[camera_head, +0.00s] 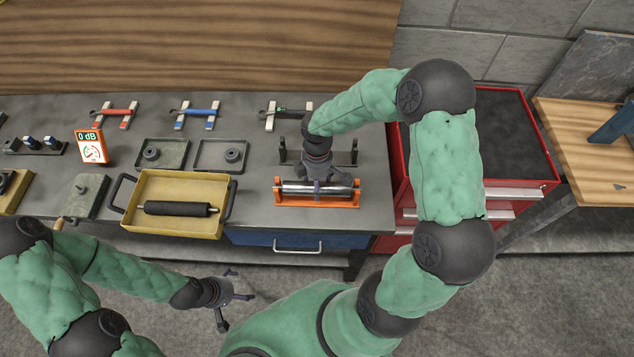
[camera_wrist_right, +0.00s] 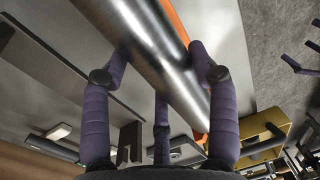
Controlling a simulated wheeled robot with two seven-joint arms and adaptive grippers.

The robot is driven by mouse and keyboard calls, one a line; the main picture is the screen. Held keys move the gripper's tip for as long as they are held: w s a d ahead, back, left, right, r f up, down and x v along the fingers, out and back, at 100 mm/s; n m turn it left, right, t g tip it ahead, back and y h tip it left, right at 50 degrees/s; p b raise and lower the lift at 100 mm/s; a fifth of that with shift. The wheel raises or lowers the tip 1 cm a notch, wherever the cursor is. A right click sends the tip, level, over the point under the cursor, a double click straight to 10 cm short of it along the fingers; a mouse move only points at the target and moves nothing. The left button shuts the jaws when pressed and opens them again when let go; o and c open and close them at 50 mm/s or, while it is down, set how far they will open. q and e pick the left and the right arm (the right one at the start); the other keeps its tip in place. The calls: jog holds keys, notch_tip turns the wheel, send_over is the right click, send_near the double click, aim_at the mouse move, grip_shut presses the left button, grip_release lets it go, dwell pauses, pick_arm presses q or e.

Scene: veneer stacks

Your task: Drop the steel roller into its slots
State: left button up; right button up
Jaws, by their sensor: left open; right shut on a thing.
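The steel roller (camera_head: 296,188) is shiny and lies lengthwise along the orange stand (camera_head: 340,204) near the bench's front edge. My right gripper (camera_head: 318,186) comes down from above and is shut on the middle of the roller. In the right wrist view the roller (camera_wrist_right: 150,42) runs between my purple fingers, with the orange stand (camera_wrist_right: 186,35) alongside. I cannot tell whether the roller's ends rest in the slots or sit just above them. My left gripper (camera_head: 236,297) is open and empty, low in front of the bench.
A dark stand (camera_head: 345,157) is behind the orange one. A yellow tray (camera_head: 145,218) holding a black roller (camera_head: 176,208) is to the left. A red tool cabinet (camera_head: 520,182) stands to the right.

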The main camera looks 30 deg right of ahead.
jog(key=shift+f, duration=0.2)
jog(key=o, duration=1.4)
jog(key=r, duration=0.8)
jog(key=w+r, duration=0.1)
jog(key=r, duration=0.3)
jog(key=shift+d, duration=0.35)
